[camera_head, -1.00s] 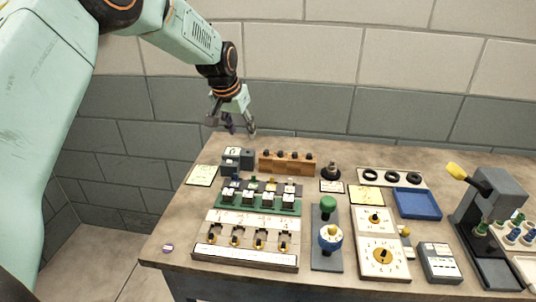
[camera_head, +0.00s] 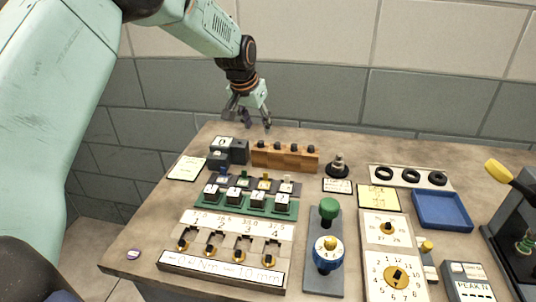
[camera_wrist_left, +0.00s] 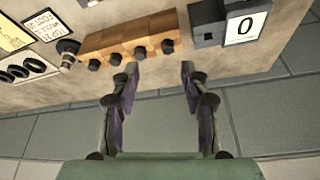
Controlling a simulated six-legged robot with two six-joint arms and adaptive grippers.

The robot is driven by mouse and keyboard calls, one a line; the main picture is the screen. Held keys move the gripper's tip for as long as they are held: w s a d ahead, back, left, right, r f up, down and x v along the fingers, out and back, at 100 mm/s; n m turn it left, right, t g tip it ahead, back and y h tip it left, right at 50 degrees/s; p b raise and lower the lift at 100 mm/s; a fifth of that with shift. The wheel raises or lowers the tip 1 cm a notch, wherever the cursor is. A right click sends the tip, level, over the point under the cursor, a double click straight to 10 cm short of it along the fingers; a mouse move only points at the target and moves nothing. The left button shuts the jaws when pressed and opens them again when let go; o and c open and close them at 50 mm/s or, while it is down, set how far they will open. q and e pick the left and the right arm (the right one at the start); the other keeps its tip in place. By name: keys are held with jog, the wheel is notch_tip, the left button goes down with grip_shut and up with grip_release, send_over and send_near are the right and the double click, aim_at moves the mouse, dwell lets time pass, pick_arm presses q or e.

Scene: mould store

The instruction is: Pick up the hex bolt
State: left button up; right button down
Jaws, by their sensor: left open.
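A wooden block (camera_head: 285,155) near the back of the bench holds several dark-headed pegs in a row; it also shows in the left wrist view (camera_wrist_left: 128,40). A grey bolt-like piece (camera_head: 339,165) stands on a dark round base to its right, and in the left wrist view (camera_wrist_left: 68,48) too. I cannot tell which of these is the hex bolt; head shapes are too small. My left gripper (camera_head: 249,118) is open and empty, above and behind the block. In the left wrist view the fingers (camera_wrist_left: 159,70) point toward the block's peg row. My right gripper is not in view.
Dark grey blocks with a "0" card (camera_head: 222,143) stand left of the wooden block. A green board (camera_head: 245,202), a panel with a green knob (camera_head: 329,210), dial plates (camera_head: 394,275) and a blue tray (camera_head: 441,210) crowd the bench. A brick wall rises behind.

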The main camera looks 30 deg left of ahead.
aim_at(260, 142)
pick_arm(q)
jog(key=shift+w+a+x, duration=0.1)
jog(key=shift+a+x, duration=0.15)
jog(key=shift+x, duration=1.15)
jog(key=shift+w+a+x, duration=0.1)
jog(key=shift+a+x, duration=0.2)
jog(key=shift+x, duration=1.05)
jog(key=shift+w+a+x, duration=0.1)
jog(key=shift+a+x, duration=0.15)
jog(key=shift+x, duration=1.15)
jog(key=shift+d+r, duration=0.2)
jog(key=shift+d, duration=0.05)
jog(key=shift+c, duration=0.8)
jog(key=shift+s+a, duration=0.1)
jog(key=shift+a, duration=0.15)
jog(key=c, duration=0.4)
jog(key=shift+d, duration=0.25)
grip_shut()
jog(key=shift+a, duration=0.1)
